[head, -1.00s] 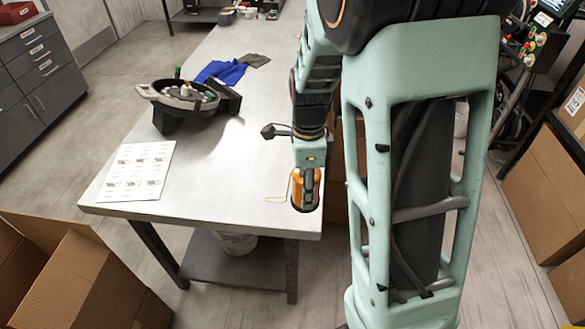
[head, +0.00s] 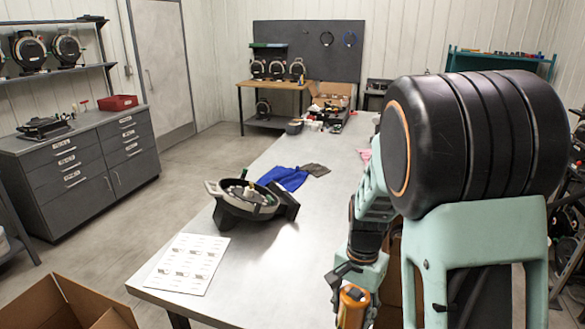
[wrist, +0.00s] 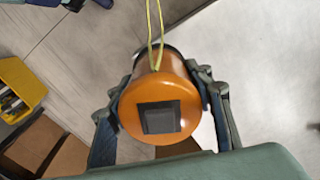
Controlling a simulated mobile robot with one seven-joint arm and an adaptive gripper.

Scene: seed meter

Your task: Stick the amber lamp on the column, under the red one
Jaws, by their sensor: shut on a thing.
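The amber lamp (head: 354,298) is an orange cylinder low in the head view, beside the near right part of the bench. My gripper (wrist: 163,85) is shut on it, with one finger on each side. In the wrist view the lamp (wrist: 133,105) shows its round orange end with a dark square patch. A thin yellow-green wire runs up from its far side. The lower part of the lamp is cut off in the head view. I cannot make out the column or the red lamp in either current view.
The grey bench (head: 285,245) carries a round black device (head: 247,203), a white printed sheet (head: 187,263) and a blue cloth (head: 285,178). An open cardboard box (head: 70,305) stands at lower left. A drawer cabinet (head: 80,160) is at left. A yellow bin (wrist: 20,85) shows in the wrist view.

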